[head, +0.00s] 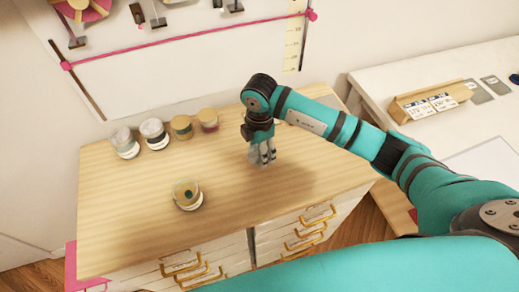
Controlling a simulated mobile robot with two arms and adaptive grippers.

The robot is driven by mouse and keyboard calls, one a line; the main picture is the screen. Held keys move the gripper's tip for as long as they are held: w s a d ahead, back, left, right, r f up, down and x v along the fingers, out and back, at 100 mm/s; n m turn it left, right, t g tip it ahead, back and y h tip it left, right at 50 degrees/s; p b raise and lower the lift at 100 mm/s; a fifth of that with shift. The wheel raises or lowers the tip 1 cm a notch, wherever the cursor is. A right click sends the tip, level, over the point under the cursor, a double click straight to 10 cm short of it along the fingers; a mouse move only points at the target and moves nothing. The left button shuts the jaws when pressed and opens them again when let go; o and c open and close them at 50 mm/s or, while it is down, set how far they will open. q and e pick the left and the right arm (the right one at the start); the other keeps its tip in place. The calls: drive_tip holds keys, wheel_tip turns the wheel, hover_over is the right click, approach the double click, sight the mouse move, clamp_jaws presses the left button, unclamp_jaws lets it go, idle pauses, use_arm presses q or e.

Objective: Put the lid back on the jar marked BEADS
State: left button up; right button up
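A small clear jar (187,194) stands alone on the wooden cabinet top, front left of my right gripper. Tan and dark green contents show at its top, and a pale band runs around its lower part. No writing on it can be read, so I cannot tell if it is marked BEADS. My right gripper (263,160) points down over the cabinet top, to the right of this jar and apart from it. Its fingers are small and grey, and I cannot tell whether they hold anything. I cannot make out a loose lid. My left gripper is not in view.
Several jars stand in a row at the back left of the wooden top (130,205), including a white one (154,132) and a tan one (181,126). A pink rail (180,38) is on the wall behind. A white table (385,86) stands at right. The top's front left is clear.

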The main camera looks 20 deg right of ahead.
drive_tip(key=s+a+b, duration=0.1)
drive_tip(key=s, duration=0.3)
drive_tip(key=s+a+r+b, duration=0.1)
drive_tip(key=s, duration=0.4)
drive_tip(key=s+a+b, duration=0.1)
drive_tip(key=s+a, duration=0.1)
drive_tip(key=s, duration=0.2)
drive_tip(key=shift+s+r, duration=0.2)
drive_tip(key=shift+s, duration=0.1)
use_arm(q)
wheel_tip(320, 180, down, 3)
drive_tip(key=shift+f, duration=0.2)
